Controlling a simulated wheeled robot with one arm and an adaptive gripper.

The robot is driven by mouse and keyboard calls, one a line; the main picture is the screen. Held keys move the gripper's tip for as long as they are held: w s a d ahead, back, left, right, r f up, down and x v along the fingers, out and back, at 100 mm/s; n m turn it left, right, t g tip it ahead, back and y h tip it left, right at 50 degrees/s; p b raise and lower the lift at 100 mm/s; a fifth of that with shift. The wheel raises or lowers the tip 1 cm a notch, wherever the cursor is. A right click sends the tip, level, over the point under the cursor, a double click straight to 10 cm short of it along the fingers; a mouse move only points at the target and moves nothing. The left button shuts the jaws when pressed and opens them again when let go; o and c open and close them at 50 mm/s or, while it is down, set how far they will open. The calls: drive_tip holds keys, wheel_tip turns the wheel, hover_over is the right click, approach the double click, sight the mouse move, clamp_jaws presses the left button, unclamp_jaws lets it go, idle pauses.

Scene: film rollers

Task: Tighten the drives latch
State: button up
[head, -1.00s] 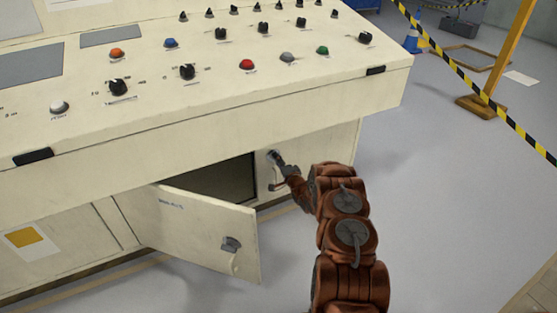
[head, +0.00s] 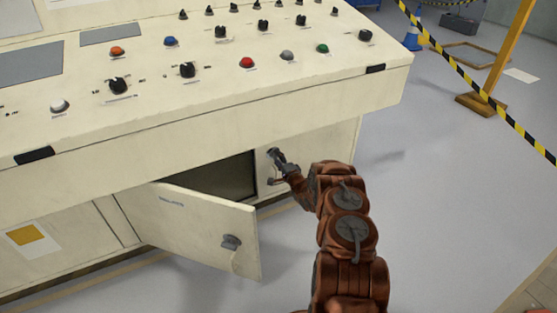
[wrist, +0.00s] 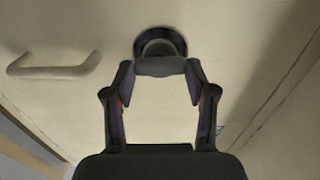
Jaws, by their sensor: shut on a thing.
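My gripper (head: 283,164) is at the closed right-hand door of the console's lower cabinet. In the wrist view its fingers (wrist: 160,68) are shut on a round dark latch (wrist: 160,42) on the cream door face. The fingers and wrist partly hide this latch in the head view (head: 273,154). A pale curved door handle (wrist: 55,60) is to the left of the latch in the wrist view. The latch's turn angle cannot be read, and no label is legible.
The neighbouring cabinet door (head: 190,233) stands open to the left, with its own latch (head: 231,242) and a dark opening behind it. The console top (head: 210,100) overhangs my gripper. Clear grey floor (head: 450,220) lies to the right, beyond my arm.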

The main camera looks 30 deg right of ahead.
drive_tip(key=o, duration=1.2)
drive_tip(key=shift+c, duration=0.2)
drive_tip(key=shift+s, duration=0.1)
drive_tip(key=s+a, duration=0.1)
drive_tip(key=s, duration=1)
drive_tip(key=shift+s, duration=0.4)
drive_tip(key=shift+d, duration=0.1)
